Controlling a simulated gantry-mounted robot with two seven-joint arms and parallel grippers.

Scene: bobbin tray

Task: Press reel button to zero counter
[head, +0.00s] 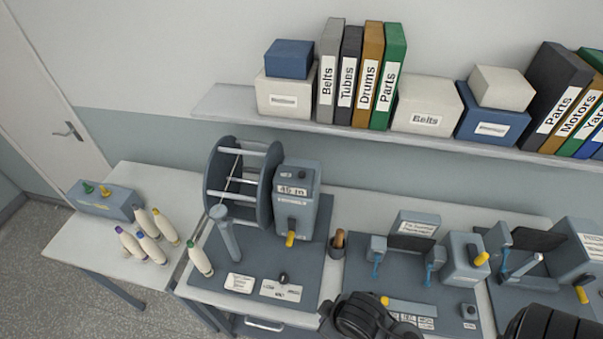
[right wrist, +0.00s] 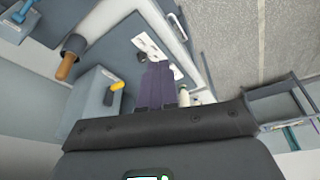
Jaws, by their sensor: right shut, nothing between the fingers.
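The reel (head: 243,183) stands on a dark board, with a grey counter box (head: 297,215) at its right. The counter display (head: 293,190) seems to read 45 m, and a yellow handle (head: 290,239) sits on the box front. A small dark round button (head: 283,277) stands on a white label in front of the box. It also shows in the right wrist view (right wrist: 141,57), just beyond my shut, empty right gripper (right wrist: 154,66). In the head view a black part of my right arm is at the bottom, right of the board. My left gripper is out of view.
A brown-handled tool (head: 339,238) stands right of the counter box. Other machines (head: 465,260) fill the right. A shelf (head: 230,104) with boxes and binders hangs above.

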